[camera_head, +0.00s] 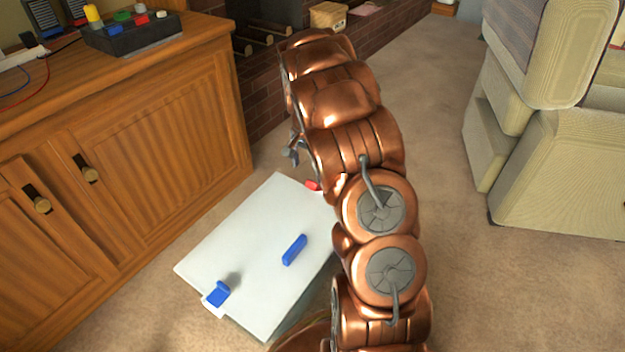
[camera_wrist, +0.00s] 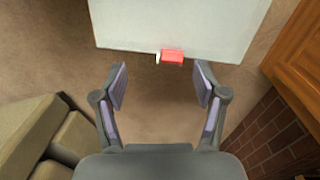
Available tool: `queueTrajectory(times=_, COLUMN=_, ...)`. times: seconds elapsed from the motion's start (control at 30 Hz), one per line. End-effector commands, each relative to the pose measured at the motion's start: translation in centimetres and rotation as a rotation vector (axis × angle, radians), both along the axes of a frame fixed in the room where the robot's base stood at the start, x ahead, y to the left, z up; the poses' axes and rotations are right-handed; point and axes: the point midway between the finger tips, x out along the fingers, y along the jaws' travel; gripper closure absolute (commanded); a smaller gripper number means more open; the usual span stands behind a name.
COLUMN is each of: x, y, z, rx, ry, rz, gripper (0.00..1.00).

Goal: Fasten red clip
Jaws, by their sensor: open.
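The red clip (camera_head: 312,185) is at the far edge of a box with a white lid (camera_head: 255,235), partly hidden by my arm in the head view. In the wrist view the red clip (camera_wrist: 172,56) sits at the lid's lower edge, with a small white piece beside it. My gripper (camera_wrist: 160,88) is open and empty, its two fingers apart on either side below the clip. The fingers do not touch the clip. In the head view part of my gripper (camera_head: 294,150) shows left of my arm, above the floor.
A blue clip (camera_head: 218,294) is on the near left edge of the lid, and a blue handle (camera_head: 294,250) stands on its top. A wooden cabinet (camera_head: 160,150) is at left, a brick hearth (camera_head: 262,95) behind, and a beige sofa (camera_head: 560,170) at right. Carpet lies between.

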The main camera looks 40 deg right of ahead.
Motion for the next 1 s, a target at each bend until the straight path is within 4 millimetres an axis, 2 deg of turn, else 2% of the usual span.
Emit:
queueTrajectory(times=0.03, x=0.7, y=-0.9, z=-1.0, rx=0.002, ry=-0.005, rz=-0.024, gripper=0.28)
queueTrajectory(times=0.2, x=2.4, y=-2.9, z=-3.3, rx=0.008, ry=-0.030, rz=-0.092, gripper=0.28)
queueTrajectory(times=0.33, x=3.4, y=-3.9, z=-4.2, rx=0.011, ry=-0.047, rz=-0.123, gripper=0.28)
queueTrajectory(times=0.67, x=3.8, y=-4.3, z=-6.0, rx=0.014, ry=-0.052, rz=-0.140, gripper=0.28)
queueTrajectory(times=1.0, x=3.7, y=-4.3, z=-10.7, rx=0.014, ry=-0.053, rz=-0.140, gripper=0.28)
